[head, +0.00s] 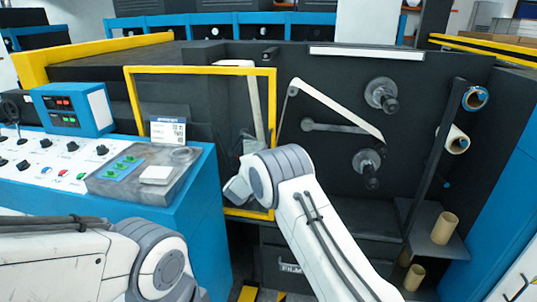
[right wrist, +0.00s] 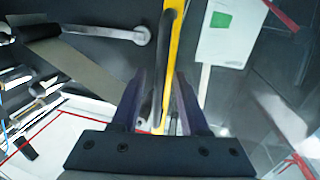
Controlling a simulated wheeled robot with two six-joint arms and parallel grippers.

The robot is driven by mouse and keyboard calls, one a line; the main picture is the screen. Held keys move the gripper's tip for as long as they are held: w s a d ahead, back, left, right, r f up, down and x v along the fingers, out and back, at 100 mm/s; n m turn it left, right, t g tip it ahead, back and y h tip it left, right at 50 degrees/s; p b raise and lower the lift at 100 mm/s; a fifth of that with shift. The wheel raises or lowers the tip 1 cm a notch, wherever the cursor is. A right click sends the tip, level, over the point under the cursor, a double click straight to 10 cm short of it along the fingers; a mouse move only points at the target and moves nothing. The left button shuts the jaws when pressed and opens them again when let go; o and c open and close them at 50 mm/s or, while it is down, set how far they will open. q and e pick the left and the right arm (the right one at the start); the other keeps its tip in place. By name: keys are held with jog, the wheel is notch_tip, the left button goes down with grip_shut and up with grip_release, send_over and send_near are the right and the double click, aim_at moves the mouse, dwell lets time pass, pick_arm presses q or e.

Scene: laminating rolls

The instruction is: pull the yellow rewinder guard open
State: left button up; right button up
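The yellow rewinder guard (head: 200,70) is an upright yellow frame with a see-through panel on the front of the dark machine. Its right post also shows in the right wrist view (right wrist: 174,45), with a black bar handle (right wrist: 163,60) along it.
A blue control console (head: 185,200) with buttons stands left of the guard. To the right, roller shafts (head: 381,95) stick out from the dark panel. Cardboard cores (head: 445,228) stand on a shelf at the lower right.

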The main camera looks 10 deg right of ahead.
jog(key=b+v, duration=0.1)
jog(key=v, duration=0.9)
jog(key=shift+s, duration=0.2)
jog(key=shift+a+r, duration=0.1)
jog(key=s+d+f+n+g+y, duration=0.2)
jog(key=s+f+g+y, duration=0.15)
jog(key=s, duration=0.75)
jog(key=s+d+f+n+g+y, duration=0.25)
jog(key=s+g, duration=0.25)
jog(key=s, duration=0.6)
jog(key=s+d+f+n+g+y, duration=0.2)
jog(key=s+g+y, duration=0.2)
jog(key=s, duration=0.7)
jog(key=s+a+r+n+g+y+p, duration=0.1)
jog(key=s+a+r+n+g+p, duration=0.1)
jog(key=s+a+r+n+p, duration=0.5)
jog(key=s+a+r, duration=0.6)
jog(key=shift+s+a+r+n, duration=0.2)
jog(key=shift+s+a+n, duration=0.05)
jog(key=shift+s+n, duration=0.1)
